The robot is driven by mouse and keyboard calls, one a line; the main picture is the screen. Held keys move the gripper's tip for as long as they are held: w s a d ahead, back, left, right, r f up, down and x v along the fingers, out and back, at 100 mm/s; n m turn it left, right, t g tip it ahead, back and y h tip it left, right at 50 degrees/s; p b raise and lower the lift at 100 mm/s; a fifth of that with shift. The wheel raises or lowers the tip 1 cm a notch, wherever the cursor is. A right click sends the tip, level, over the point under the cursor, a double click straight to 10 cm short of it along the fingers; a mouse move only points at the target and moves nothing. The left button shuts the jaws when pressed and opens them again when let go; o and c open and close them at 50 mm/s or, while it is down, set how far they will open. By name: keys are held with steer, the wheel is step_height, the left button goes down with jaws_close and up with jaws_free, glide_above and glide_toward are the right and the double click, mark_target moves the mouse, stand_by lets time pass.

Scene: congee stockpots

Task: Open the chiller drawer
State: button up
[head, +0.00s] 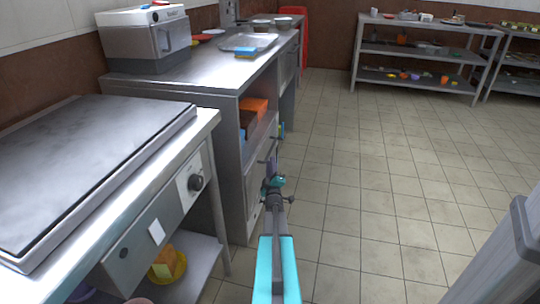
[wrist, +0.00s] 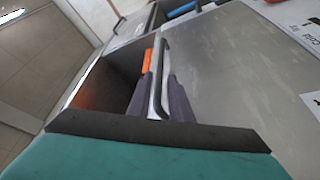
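The steel counter unit (head: 228,150) stands left of centre in the head view. An open space under its top holds orange and dark items, with a grey front panel (head: 259,158) below. I cannot tell for certain which part is the chiller drawer, or how far it is open. My gripper (head: 270,172) is beside this front, low down.
A griddle table (head: 95,165) with a knob stands at the near left. A white-topped machine (head: 147,40) and a tray (head: 248,42) are on the counter. Shelving (head: 415,50) stands at the back right. The tiled floor (head: 365,180) to the right is clear.

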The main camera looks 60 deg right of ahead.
mark_target(270, 151)
steer(key=shift+b+x, duration=0.85)
steer(key=shift+x, duration=3)
jaws_close()
steer(key=shift+a, duration=0.35)
steer(key=shift+d, duration=0.2)
